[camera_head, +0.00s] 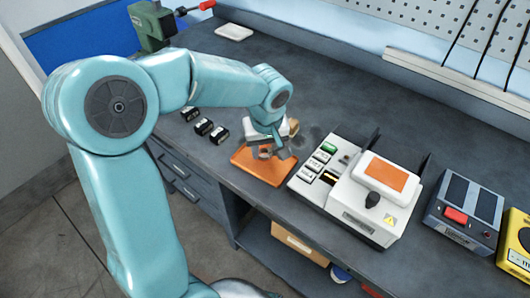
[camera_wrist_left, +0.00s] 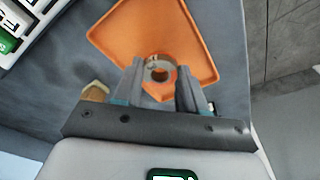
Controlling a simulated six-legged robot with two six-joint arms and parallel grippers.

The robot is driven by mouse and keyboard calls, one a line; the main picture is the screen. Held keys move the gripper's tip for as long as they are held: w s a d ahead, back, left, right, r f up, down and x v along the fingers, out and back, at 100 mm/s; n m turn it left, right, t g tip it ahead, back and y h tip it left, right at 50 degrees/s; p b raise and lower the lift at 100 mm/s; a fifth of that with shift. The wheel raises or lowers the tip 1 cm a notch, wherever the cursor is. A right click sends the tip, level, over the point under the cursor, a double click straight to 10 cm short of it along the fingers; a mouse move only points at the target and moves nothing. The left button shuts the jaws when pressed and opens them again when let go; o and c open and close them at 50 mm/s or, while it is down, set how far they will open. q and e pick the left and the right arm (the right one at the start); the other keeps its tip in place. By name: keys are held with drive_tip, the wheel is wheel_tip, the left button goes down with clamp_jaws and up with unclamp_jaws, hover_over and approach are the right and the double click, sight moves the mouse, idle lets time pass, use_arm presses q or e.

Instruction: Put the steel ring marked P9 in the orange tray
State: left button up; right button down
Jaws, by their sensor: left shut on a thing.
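The orange tray (camera_head: 258,168) lies flat on the dark bench near its front edge. It also fills the upper middle of the left wrist view (camera_wrist_left: 180,25). My left gripper (camera_head: 270,152) is over the tray in the head view. In the left wrist view the left gripper (camera_wrist_left: 161,78) is shut on a metal ring (camera_wrist_left: 160,66), with a finger on either side of it. The ring is over the tray; I cannot tell whether it touches the tray floor. I cannot read any mark on the ring. My right gripper is not in view.
A white instrument (camera_head: 355,205) with an orange-topped lid stands right of the tray. Several small black blocks (camera_head: 204,127) lie to its left. A tan object (camera_head: 294,127) is just behind my gripper. A green vise (camera_head: 152,25) stands at the back left.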

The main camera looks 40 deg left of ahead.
use_arm(q)
drive_tip(key=shift+f, duration=0.85)
drive_tip(key=shift+f, duration=0.2)
drive_tip(key=o, duration=1.2)
drive_tip(key=shift+r, duration=0.15)
